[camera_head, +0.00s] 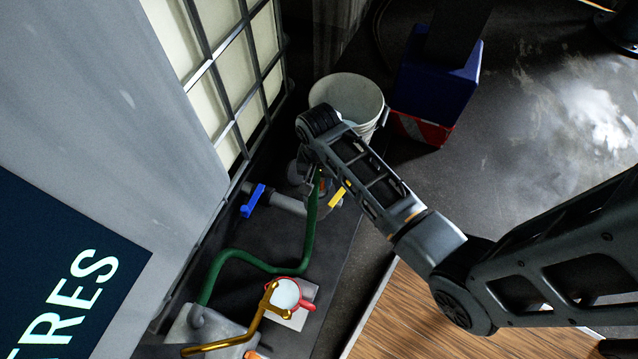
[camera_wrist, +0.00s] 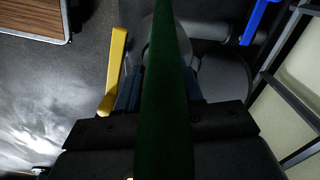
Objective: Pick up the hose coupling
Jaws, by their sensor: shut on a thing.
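My gripper (camera_head: 304,172) is low beside the pipework, at the upper end of a green hose (camera_head: 309,232). In the wrist view its two blue fingers (camera_wrist: 162,90) show on either side of the green hose (camera_wrist: 165,120), which runs straight up the middle and covers what lies between them. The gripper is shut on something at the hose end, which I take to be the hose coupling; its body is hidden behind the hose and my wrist. A yellow valve handle (camera_head: 340,193) is close by; it also shows in the wrist view (camera_wrist: 115,70).
A blue valve handle (camera_head: 252,201) is on the grey pipe left of my gripper. A caged tank (camera_head: 225,75) stands behind. A white bucket (camera_head: 350,95) and a blue bin (camera_head: 437,78) stand beyond my wrist. A brass pipe (camera_head: 262,305) is in front.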

